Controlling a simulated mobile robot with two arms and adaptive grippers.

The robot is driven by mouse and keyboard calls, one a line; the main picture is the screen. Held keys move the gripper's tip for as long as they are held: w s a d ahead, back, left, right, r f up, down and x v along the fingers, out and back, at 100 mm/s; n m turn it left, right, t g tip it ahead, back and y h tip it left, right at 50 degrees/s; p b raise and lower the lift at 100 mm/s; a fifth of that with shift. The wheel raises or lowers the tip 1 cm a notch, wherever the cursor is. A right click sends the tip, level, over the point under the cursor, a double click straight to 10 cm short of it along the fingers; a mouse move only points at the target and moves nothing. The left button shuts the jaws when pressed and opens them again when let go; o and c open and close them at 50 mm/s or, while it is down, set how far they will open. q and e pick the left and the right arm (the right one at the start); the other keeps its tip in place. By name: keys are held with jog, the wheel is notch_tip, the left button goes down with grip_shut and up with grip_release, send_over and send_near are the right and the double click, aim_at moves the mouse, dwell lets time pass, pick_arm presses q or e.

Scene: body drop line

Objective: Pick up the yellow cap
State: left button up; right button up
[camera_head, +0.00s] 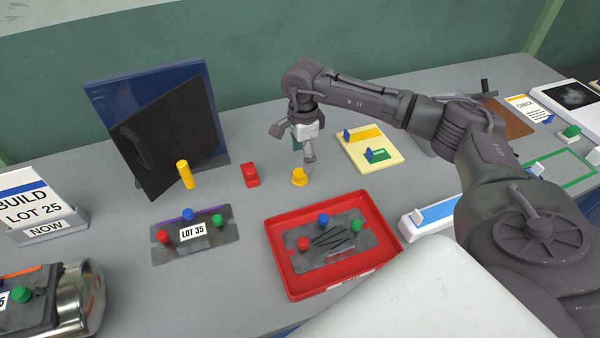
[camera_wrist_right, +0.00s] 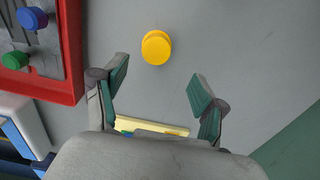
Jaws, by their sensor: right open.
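The yellow cap (camera_head: 300,177) stands on the grey table behind the red tray, a short round piece with a wider base. In the right wrist view the yellow cap (camera_wrist_right: 156,47) lies just beyond the fingertips, roughly centred between them sideways. My right gripper (camera_head: 297,148) is above the cap, pointing down, with its fingers apart and nothing between them. In the wrist view both green-padded fingers of the right gripper (camera_wrist_right: 158,78) are spread wide. I cannot tell the exact height gap to the cap. My left gripper is not in view.
A red tray (camera_head: 283,270) holding a plate with coloured knobs is in front of the cap. A black panel (camera_head: 170,135) leans behind.

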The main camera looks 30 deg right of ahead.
aim_at(300, 172)
jog(key=shift+s+a+f+p, duration=0.1)
jog(key=shift+a+f+p, duration=0.05)
jog(key=shift+f+p, duration=0.3)
jog(key=f, duration=0.2)
jog(key=a+f+p, duration=0.1)
jog(key=shift+s+f+p, duration=0.2)
jog(key=shift+f+p, duration=0.1)
jog(key=shift+f, duration=0.6)
jog(key=c, duration=0.8)
